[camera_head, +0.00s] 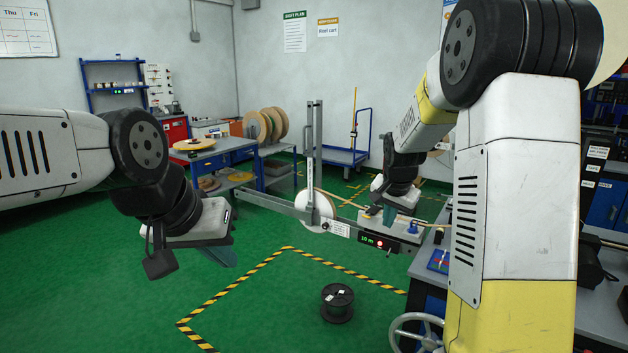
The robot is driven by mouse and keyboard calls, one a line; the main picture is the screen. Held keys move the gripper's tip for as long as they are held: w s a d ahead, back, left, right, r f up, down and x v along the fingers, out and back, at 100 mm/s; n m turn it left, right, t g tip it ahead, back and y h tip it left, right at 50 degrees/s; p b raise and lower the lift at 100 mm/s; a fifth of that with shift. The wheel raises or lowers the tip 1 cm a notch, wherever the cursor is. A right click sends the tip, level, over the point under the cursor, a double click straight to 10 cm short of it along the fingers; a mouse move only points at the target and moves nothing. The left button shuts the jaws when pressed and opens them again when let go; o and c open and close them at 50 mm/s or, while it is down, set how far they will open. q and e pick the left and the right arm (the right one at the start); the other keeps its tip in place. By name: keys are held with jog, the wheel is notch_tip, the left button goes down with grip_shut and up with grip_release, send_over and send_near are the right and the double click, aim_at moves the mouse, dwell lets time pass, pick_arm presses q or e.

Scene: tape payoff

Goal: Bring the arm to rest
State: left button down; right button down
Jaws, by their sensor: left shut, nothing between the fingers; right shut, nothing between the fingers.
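My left gripper (224,257) hangs over the green floor at the left, with its teal fingers shut and empty, pointing down. My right gripper (388,214) is beside the grey payoff frame (270,203), with its teal fingers shut and empty. It is close to the tan tape (345,202) in this view; I cannot tell whether they touch. The tape runs right from the white reel (318,208). A small box with a green display (367,239) sits low on the frame. My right upper arm hides part of the bench.
A black spool (337,302) stands on the floor inside yellow-black striped tape. A blue workbench (215,160) with a round tan disc stands at the back left, large wooden reels (265,125) beside it. A blue cart (345,155) is at the back. The floor at front left is clear.

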jog(key=s+a+r+n+y, duration=0.1)
jog(key=s+a+r+n, duration=0.2)
jog(key=s, duration=1.2)
jog(key=s+a+r+n+t+y, duration=0.1)
jog(key=s+r+n, duration=0.3)
jog(key=s, duration=1.1)
notch_tip(320, 180, up, 3)
jog(key=shift+a+f+n+y, duration=0.2)
jog(key=shift+a+n+y, duration=0.15)
jog(key=shift+a, duration=0.55)
